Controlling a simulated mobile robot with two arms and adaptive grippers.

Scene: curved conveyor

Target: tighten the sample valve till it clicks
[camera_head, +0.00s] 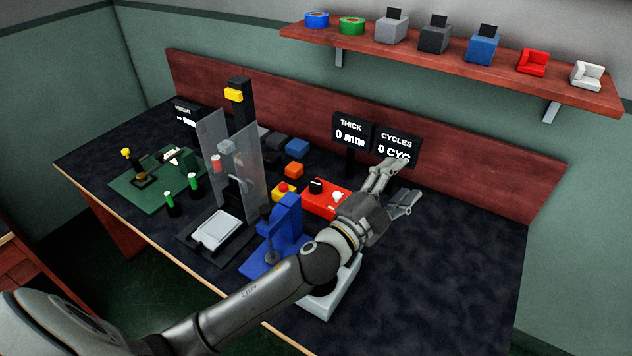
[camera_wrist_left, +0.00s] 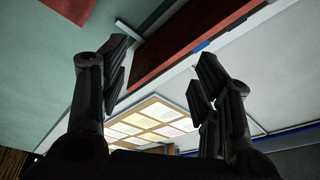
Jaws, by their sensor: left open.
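My left gripper (camera_head: 404,183) is open and empty in the head view, above the right part of the dark bench (camera_head: 450,255), in front of the display signs. In the left wrist view the two fingers of this gripper (camera_wrist_left: 163,72) are spread apart with nothing between them. I cannot tell for sure which part is the sample valve. A red box (camera_head: 322,203) with a black knob and a white knob stands left of the gripper. My right gripper is not in view.
A blue press-like stand (camera_head: 284,232) and a white block (camera_head: 338,293) are near my left arm. A clear upright panel (camera_head: 212,160) stands mid-left. THICK (camera_head: 350,131) and CYCLES (camera_head: 397,145) displays stand behind. The bench's right part is clear.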

